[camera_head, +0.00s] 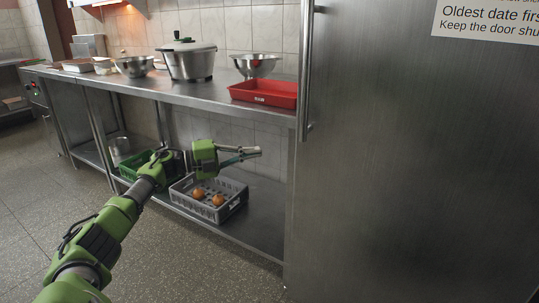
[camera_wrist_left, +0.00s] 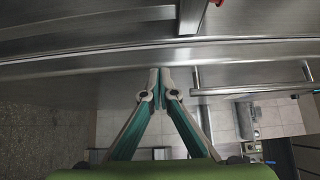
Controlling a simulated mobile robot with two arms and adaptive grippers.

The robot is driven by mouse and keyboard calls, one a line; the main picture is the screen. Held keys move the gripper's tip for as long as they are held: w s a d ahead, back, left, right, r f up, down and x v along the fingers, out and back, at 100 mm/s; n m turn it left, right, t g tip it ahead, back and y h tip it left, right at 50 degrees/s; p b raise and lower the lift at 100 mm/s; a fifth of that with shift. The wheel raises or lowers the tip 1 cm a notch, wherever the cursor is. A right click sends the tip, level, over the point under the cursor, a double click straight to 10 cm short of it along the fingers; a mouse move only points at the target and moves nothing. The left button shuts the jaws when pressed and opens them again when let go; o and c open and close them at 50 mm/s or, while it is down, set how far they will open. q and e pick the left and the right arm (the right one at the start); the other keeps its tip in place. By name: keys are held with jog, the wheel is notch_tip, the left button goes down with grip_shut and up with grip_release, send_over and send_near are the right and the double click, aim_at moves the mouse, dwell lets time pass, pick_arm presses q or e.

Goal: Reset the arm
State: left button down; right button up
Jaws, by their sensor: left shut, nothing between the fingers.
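My left arm reaches in from the lower left in the head view. Its gripper (camera_head: 240,156) is in front of the steel counter's lower opening, to the left of the steel door (camera_head: 420,170). In the left wrist view the gripper (camera_wrist_left: 160,72) has its fingertips together with nothing between them. A steel surface and a long bar handle lie beyond the tips in that view. I cannot tell how near they are. My right gripper is in neither view.
A door handle (camera_head: 307,75) runs vertically along the door's left edge. A red tray (camera_head: 264,92), steel bowls and a large pot (camera_head: 189,62) stand on the counter. A grey crate (camera_head: 232,205) holding orange-brown round items and a green crate (camera_head: 127,170) sit on the lower shelf. Floor is clear at left.

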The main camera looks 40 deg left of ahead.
pick_arm(q)
jog(key=shift+s+a, duration=0.25)
jog(key=shift+a, duration=0.25)
jog(key=shift+s+a, duration=0.25)
jog(key=shift+a, duration=0.2)
